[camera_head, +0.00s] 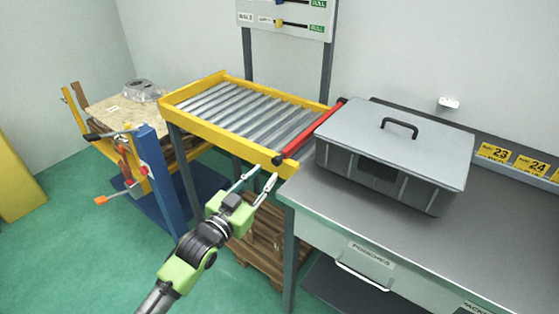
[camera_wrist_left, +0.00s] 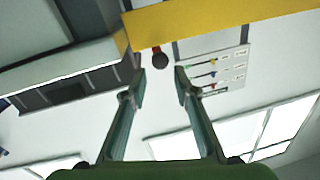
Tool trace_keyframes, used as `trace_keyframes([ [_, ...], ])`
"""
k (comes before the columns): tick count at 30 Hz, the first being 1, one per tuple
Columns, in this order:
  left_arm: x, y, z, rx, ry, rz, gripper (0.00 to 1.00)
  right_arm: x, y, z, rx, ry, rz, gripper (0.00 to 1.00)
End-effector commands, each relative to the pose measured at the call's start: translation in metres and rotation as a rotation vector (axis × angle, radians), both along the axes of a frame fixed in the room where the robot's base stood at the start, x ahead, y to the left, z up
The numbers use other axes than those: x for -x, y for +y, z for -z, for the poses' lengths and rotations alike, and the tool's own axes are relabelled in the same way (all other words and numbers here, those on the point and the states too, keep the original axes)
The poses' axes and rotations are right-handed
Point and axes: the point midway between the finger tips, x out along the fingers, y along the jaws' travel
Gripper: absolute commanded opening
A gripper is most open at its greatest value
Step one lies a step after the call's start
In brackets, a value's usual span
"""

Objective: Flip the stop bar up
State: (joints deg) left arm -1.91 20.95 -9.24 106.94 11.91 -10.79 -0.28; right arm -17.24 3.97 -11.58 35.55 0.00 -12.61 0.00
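The stop bar (camera_head: 313,130) is a red bar lying along the right end of the yellow-framed roller conveyor (camera_head: 208,114). A dark round knob (camera_head: 277,160) sits at its near end, by the front right corner of the frame. My left gripper (camera_head: 264,174) is open and empty, its fingers pointing at that corner just below the knob. In the left wrist view the knob (camera_wrist_left: 160,60) shows beyond and between the spread fingertips (camera_wrist_left: 160,82), apart from them, with a little red behind it. My right gripper is not in view.
A grey lidded case (camera_head: 390,155) with a black handle stands on the grey workbench (camera_head: 480,235), close to the right of the bar. A pallet (camera_head: 255,255) lies under the conveyor. A blue and yellow stand (camera_head: 155,170) with a casting (camera_head: 140,90) is at left.

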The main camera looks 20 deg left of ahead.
Motion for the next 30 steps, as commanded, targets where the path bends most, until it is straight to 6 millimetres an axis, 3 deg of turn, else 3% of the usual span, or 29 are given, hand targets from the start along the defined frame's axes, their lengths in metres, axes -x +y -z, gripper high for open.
trace_keyframes([
  [6,-0.045,-0.010,-0.001,0.001,-0.002,0.000,0.27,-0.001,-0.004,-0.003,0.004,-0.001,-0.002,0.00],
  [12,-0.070,-0.016,0.000,0.000,0.000,0.000,0.27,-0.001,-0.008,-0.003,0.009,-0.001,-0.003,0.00],
  [24,-0.078,-0.018,0.001,0.000,0.000,0.000,0.27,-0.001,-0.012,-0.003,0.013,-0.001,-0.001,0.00],
  [25,-0.078,-0.018,0.001,0.000,0.000,0.000,0.25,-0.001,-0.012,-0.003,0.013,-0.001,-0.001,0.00],
  [28,-0.078,-0.018,0.001,0.000,0.000,0.000,0.00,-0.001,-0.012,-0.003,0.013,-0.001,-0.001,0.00],
  [30,-0.078,-0.018,0.001,0.000,0.000,0.000,0.00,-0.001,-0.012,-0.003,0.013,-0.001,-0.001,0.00],
])
